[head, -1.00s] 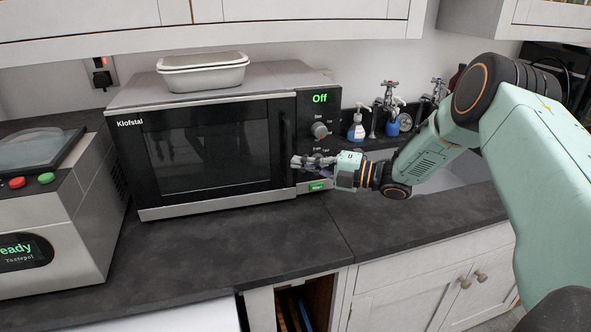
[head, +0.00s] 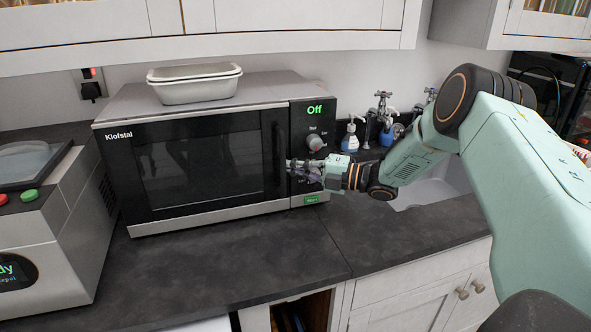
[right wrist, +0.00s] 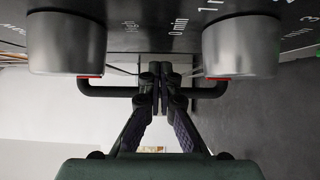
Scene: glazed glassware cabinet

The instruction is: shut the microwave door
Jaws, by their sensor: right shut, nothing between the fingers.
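The microwave (head: 215,213) stands on the dark counter, its front facing me. Its dark glass door (head: 200,165) looks flush with the control panel, or very nearly so; I see no clear gap. The upright black door handle (head: 281,140) is at the door's right edge. My right gripper (head: 290,163) is shut and empty, its fingertips at the handle's lower part, in front of the panel. In the right wrist view the shut fingers (right wrist: 161,88) are close to the handle bar (right wrist: 110,91); contact is unclear. My left gripper is out of view.
The panel display (head: 314,110) reads "Off". A grey knob (head: 315,142) is just above my right gripper. Another appliance (head: 60,240) stands at the left. Soap bottles (head: 350,138) stand by the sink. The front counter is clear.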

